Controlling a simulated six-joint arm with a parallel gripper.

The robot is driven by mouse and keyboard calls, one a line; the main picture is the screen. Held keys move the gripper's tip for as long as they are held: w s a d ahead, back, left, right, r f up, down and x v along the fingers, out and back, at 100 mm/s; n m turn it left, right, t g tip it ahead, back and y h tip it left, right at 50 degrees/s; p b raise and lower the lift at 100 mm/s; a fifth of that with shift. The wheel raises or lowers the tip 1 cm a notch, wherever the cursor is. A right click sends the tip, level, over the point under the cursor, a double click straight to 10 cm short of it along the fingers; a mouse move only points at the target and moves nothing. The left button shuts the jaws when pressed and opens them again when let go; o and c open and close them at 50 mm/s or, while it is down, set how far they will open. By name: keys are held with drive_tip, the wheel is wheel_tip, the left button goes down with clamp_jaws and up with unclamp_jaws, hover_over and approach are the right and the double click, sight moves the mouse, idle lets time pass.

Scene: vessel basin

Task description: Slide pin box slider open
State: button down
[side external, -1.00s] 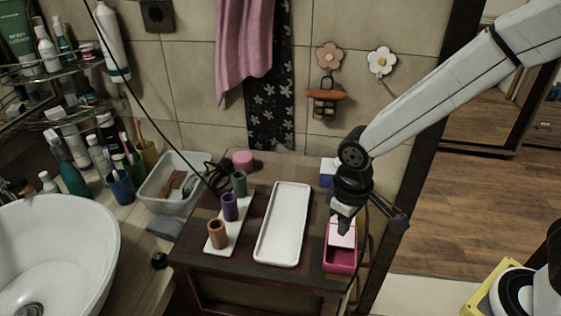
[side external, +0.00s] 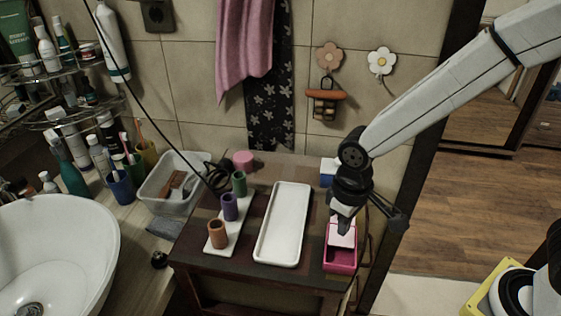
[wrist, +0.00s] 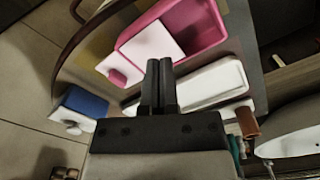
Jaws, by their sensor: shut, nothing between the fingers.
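The pin box (side external: 341,264) is pink and stands at the right edge of the dark wooden stand. Its white slider (side external: 343,240) covers the far part, and the near part of the box is open. In the wrist view the open pink box (wrist: 206,29), white slider (wrist: 149,46) and the slider's pink knob (wrist: 118,78) show. My gripper (side external: 345,227) is shut and empty, pointing down over the slider's far end. In the wrist view my shut fingers (wrist: 158,66) lie beside the knob; I cannot tell whether they touch the slider.
A white tray (side external: 284,223) lies left of the box. A white holder (side external: 231,242) with orange, purple and green cylinders stands further left. A blue box with a white top (wrist: 82,109) is behind the pin box. A sink (side external: 55,250) is at far left.

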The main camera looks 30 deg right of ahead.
drive_tip(key=shift+f, duration=1.1)
idle(1.0)
drive_tip(key=shift+w+d, duration=0.4)
drive_tip(key=shift+d, duration=0.05)
idle(0.5)
drive_tip(key=shift+r, duration=0.2)
drive_tip(key=shift+r, duration=3.35)
drive_tip(key=shift+d+f, duration=0.2)
drive_tip(key=shift+d, duration=0.3)
drive_tip(key=s+d+f+m+t, duration=0.2)
drive_tip(key=s+d+f+m, duration=0.1)
drive_tip(key=d, duration=0.7)
drive_tip(key=shift+s+f+t, duration=0.2)
drive_tip(key=shift+s+t, duration=0.1)
drive_tip(key=shift+s, duration=0.05)
